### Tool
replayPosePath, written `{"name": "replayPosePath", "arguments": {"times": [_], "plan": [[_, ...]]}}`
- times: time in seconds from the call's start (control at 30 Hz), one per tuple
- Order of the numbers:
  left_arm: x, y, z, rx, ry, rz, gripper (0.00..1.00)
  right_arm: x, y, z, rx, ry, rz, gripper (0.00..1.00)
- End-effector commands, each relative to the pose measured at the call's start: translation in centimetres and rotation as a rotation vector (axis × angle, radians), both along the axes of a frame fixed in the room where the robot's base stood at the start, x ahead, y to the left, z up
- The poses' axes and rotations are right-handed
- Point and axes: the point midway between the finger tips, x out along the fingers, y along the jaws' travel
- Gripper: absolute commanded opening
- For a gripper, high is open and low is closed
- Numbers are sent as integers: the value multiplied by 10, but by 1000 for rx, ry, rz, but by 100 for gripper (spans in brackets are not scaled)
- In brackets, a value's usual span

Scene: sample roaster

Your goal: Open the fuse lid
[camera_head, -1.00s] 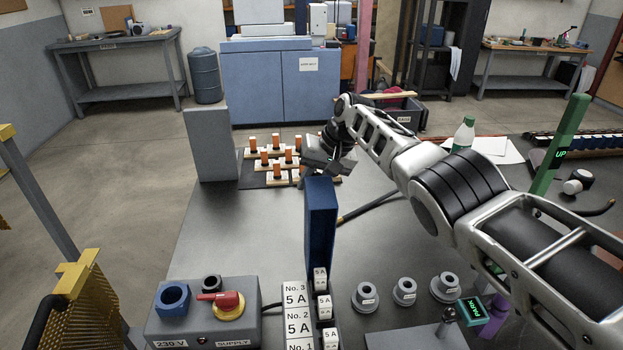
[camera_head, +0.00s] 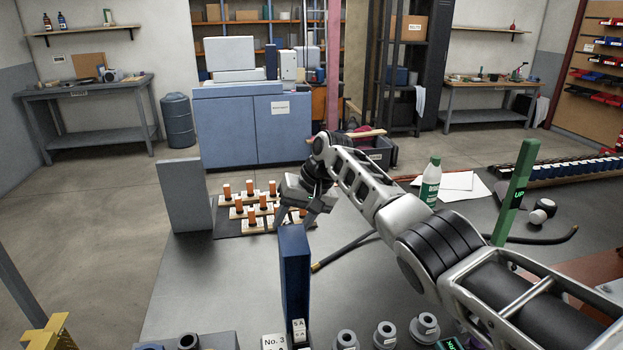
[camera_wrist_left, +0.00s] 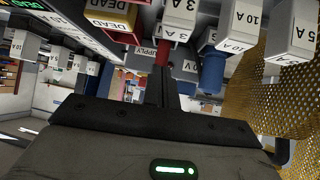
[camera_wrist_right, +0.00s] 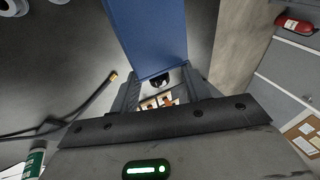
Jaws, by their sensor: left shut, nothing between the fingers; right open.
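The fuse lid (camera_head: 295,275) is a blue panel standing upright behind the white fuse blocks marked 5 A (camera_head: 299,328), so it looks open. It shows large in the right wrist view (camera_wrist_right: 146,35), with its end close to my fingertips. My right gripper (camera_head: 309,208) is open by the lid's top end; in its wrist view the fingers (camera_wrist_right: 158,84) are apart. I cannot tell whether they touch the lid. My left gripper (camera_wrist_left: 163,82) is shut and empty, seen only in its own wrist view, close to labelled fuse blocks (camera_wrist_left: 178,15).
Wooden blocks with orange pegs (camera_head: 255,212) lie beyond the lid. A grey upright block (camera_head: 184,195) stands to their left. A green post (camera_head: 513,195) and a bottle (camera_head: 430,180) stand right. Grey round sockets (camera_head: 385,333) sit near the front. The table's left part is bare.

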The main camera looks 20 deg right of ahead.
Motion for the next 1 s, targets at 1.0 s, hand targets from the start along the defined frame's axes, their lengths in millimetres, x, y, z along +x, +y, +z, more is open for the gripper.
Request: {"name": "replayPosePath", "arguments": {"times": [1.0], "plan": [[4, -3, -3, -9, -9, -1, 0, -23, -43, 104, -1, 3, 1, 27]]}}
